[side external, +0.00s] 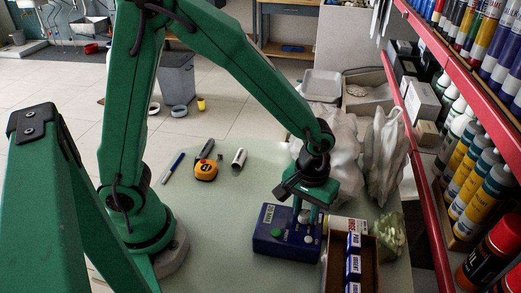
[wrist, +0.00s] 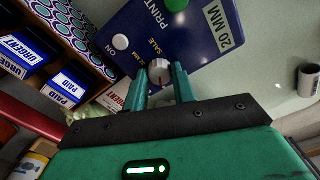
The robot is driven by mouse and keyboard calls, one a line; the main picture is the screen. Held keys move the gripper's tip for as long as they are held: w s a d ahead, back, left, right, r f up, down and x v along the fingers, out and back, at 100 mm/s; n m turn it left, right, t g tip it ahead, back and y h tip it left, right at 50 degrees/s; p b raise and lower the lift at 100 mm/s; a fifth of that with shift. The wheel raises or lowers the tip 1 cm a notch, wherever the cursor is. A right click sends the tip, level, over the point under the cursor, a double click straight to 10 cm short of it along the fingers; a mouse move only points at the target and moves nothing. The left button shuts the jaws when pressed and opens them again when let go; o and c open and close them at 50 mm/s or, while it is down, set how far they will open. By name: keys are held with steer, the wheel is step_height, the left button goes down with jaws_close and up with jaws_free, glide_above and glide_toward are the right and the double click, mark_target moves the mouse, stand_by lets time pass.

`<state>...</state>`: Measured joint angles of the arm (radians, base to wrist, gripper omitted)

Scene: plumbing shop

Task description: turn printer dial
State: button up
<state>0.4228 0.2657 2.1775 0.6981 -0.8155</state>
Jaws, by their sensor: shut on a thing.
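The printer is a dark blue box (side external: 268,242) on the table, with a green button (side external: 278,233). In the wrist view its blue top (wrist: 200,35) carries white labels, including "PRINT" and "20 MM", and a round white button (wrist: 120,42). The dial is a small pale knob (wrist: 159,68) with a red mark, near the box's edge. My gripper (side external: 304,213) points down at the printer. In the wrist view, my gripper (wrist: 160,78) has one green finger on each side of the dial and is shut on it.
A box of blue and white stamps (side external: 353,250) stands close to the right of the printer. White plastic bags (side external: 385,150) are behind it. A tape measure (side external: 205,171), a pen (side external: 172,168) and a short pipe (side external: 239,158) lie farther left. A red-edged shelf (side external: 425,150) bounds the right.

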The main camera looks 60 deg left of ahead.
steer(key=shift+m, duration=0.5)
steer(key=m, duration=0.4)
steer(key=shift+m, duration=0.3)
steer(key=m, duration=1.2)
steer(key=shift+m, duration=0.4)
steer(key=m, duration=0.6)
steer(key=o, duration=1)
steer(key=shift+r, duration=0.1)
